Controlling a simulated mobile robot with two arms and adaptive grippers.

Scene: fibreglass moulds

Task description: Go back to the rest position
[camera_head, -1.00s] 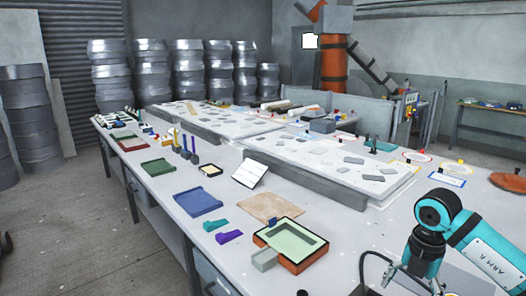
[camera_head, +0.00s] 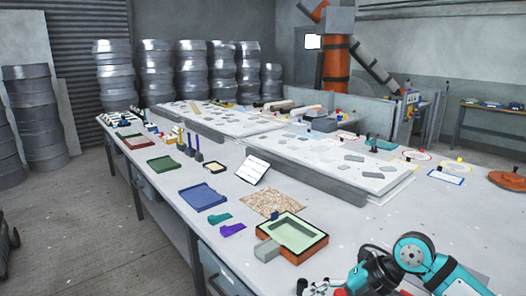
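My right arm, teal and black, comes in at the bottom right. Its gripper (camera_head: 318,287) is low at the bottom edge, partly cut off, in front of the orange mould frame. I cannot make out its fingers well enough to tell whether it is open or shut. My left gripper is not in view.
On the long table lie an orange frame with a pale green mould (camera_head: 296,236), a grey block (camera_head: 267,250), a speckled tan sheet (camera_head: 273,202), a blue mould (camera_head: 203,197), a purple piece (camera_head: 231,229) and a tilted white card (camera_head: 252,169). The table (camera_head: 395,215) is clear right of the moulds.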

